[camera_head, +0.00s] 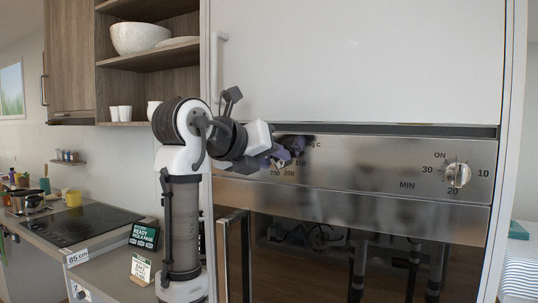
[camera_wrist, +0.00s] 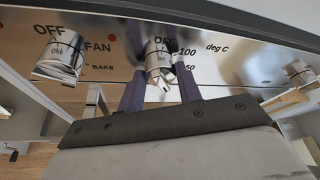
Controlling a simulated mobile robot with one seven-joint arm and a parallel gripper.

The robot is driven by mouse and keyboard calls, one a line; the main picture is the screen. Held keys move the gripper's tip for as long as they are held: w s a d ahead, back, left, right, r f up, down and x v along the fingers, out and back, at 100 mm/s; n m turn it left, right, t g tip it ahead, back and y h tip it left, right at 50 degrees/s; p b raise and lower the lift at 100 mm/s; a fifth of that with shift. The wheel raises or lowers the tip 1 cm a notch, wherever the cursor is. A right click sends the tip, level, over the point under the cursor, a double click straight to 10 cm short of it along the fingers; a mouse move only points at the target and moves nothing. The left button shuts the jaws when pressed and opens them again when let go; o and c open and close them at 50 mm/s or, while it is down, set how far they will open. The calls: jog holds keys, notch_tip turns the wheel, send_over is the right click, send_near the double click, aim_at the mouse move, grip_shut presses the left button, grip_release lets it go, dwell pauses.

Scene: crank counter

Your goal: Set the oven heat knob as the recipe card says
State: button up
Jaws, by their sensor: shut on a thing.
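My gripper (camera_wrist: 160,92) is shut on the heat knob (camera_wrist: 158,62), one dark finger on each side of it. The silvery knob has "OFF", "100" and "deg C" printed around it, and the fingers cover part of its dial. Its pointer setting cannot be read.
A mode knob (camera_wrist: 60,62) marked "OFF", "FAN" and "BAKE" is left of the heat knob. A timer knob (camera_head: 458,175) is at the panel's right. A dark sign (camera_head: 144,236) stands by the cooktop (camera_head: 80,223). The oven handle (camera_head: 233,250) juts out below.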

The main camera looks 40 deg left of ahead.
jog(key=shift+f+m, duration=0.15)
jog(key=shift+m, duration=0.15)
dwell(0.4)
jog(key=o, duration=1)
jog(key=b+v, duration=0.3)
jog(key=v, duration=1.1)
jog(key=shift+w+d, duration=0.1)
